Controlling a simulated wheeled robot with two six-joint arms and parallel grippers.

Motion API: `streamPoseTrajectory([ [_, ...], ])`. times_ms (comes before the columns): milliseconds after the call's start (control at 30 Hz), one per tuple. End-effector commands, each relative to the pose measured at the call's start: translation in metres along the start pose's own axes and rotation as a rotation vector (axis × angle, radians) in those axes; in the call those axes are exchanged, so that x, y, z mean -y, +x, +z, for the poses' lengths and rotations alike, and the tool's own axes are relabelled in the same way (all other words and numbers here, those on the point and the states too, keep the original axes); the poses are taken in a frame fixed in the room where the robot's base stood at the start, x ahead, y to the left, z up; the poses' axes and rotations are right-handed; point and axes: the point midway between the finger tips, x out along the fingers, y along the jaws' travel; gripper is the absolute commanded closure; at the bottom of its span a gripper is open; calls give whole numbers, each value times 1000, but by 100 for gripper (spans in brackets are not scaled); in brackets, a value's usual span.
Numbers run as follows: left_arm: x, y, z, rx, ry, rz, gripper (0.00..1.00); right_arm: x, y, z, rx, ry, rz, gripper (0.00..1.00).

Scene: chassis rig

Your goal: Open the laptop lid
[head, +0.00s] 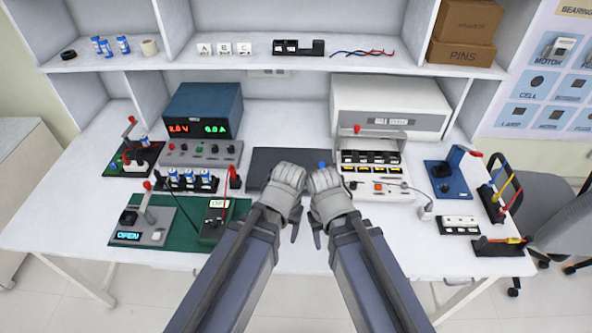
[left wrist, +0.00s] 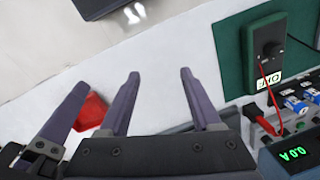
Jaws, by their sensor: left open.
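The laptop (head: 262,160) looks like a flat, dark slab with its lid down at the middle of the bench. My two hands cover its front right part in the head view. My left gripper (head: 295,230) is at its near side, pointing down. In the left wrist view my left gripper (left wrist: 159,73) is open, with two purple fingers apart and nothing between them. My right gripper (head: 317,236) is close beside it on the right. Its jaws are not clear. I cannot tell whether either gripper touches the laptop.
A blue power supply (head: 201,108) stands behind on the left, and a white box unit (head: 390,103) behind on the right. A green mat (head: 178,243) with meters lies left. A blue device (head: 447,176) stands right.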

Motion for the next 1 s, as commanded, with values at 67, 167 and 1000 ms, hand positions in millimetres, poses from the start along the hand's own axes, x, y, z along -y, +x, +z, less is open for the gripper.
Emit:
streamPoseTrajectory([
  [67, 9, 10, -46, -67, -58, 4, 25, 1, 10, 0, 0, 0, 0, 50],
  [167, 25, 17, -105, -178, -148, 12, 14, 2, 19, -1, 0, 0, 0, 50],
  [1000, 64, 43, -212, -395, -319, 36, 7, 5, 56, -3, 0, 0, 0, 50],
])
